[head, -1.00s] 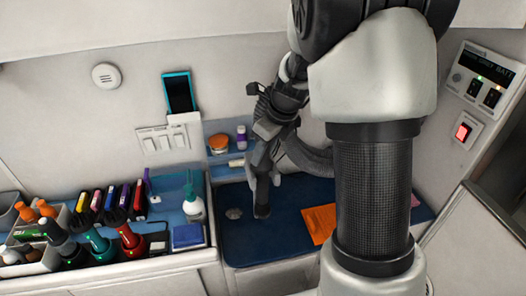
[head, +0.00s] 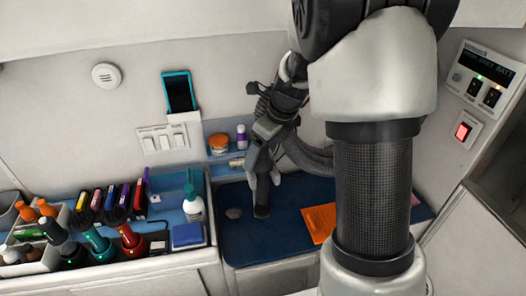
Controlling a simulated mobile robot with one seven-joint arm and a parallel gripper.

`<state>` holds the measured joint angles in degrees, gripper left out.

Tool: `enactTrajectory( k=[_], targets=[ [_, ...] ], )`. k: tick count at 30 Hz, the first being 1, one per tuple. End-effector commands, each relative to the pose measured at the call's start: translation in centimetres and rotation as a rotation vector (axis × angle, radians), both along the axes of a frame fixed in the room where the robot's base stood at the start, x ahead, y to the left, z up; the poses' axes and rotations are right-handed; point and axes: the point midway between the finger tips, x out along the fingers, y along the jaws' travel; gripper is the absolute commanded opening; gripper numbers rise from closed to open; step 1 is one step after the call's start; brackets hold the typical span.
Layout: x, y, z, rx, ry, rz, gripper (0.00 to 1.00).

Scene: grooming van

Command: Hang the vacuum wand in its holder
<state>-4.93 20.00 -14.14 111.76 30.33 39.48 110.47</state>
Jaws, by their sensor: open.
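The vacuum wand (head: 262,195) is a dark tube, near upright, with its lower end by the blue mat. A grey ribbed hose (head: 308,158) curves away to the right behind my arm. My gripper (head: 264,177) points down at the wand's upper part, with its pale fingers open around or beside it. I cannot tell whether they touch it. The wand's top is hidden behind my gripper and wrist. I cannot make out the holder; it may be hidden by my arm.
Left is a crowded counter with clippers, a white spray bottle (head: 193,206) and a blue box (head: 187,235). A small wall shelf (head: 222,126) holds jars. A control panel (head: 488,76) is at right.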

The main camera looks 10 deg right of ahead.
Motion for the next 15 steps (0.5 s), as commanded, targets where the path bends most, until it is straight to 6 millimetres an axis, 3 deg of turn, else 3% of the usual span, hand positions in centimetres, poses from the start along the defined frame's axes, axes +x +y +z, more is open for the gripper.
enactTrajectory(
  k=[15],
  targets=[
    [-0.6,-0.5,2.4,-0.001,-0.001,0.000,0.78]
  ],
)
